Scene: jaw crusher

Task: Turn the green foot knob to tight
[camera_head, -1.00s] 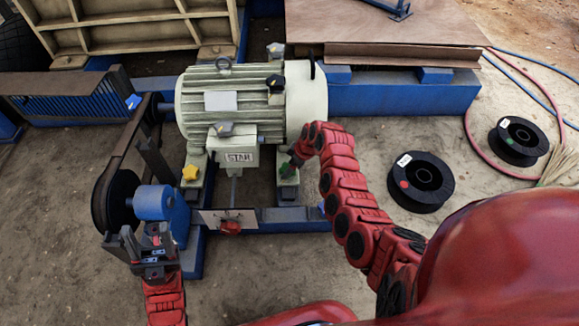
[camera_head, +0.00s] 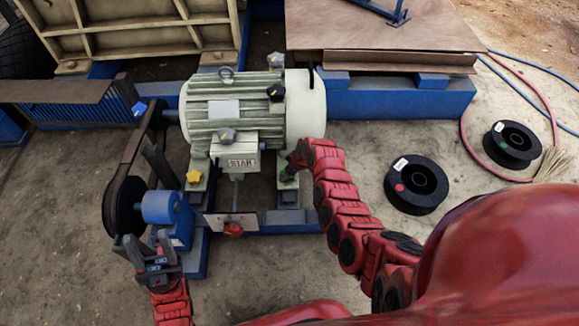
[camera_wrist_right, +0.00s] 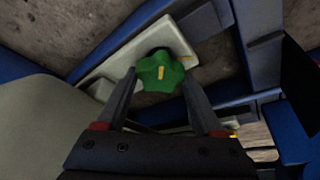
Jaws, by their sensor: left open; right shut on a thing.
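The green foot knob (camera_wrist_right: 161,70) sits on a pale foot plate (camera_wrist_right: 112,62) of the motor and carries a short yellow mark. In the head view only a bit of the green knob (camera_head: 287,177) shows, at the motor's front right foot. My right gripper (camera_wrist_right: 160,82) is shut on the knob, with one finger on each side. In the head view the right gripper (camera_head: 294,163) is mostly hidden by its own wrist. My left gripper (camera_head: 146,245) is open and empty, low at the left beside the blue bearing block (camera_head: 160,206).
The cream motor (camera_head: 240,110) stands behind the knob. A yellow knob (camera_head: 194,177) is on its front left foot, and a red knob (camera_head: 233,230) is on the front rail. A belt pulley (camera_head: 122,206) is near my left gripper. Black spools (camera_head: 416,184) lie on open ground at right.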

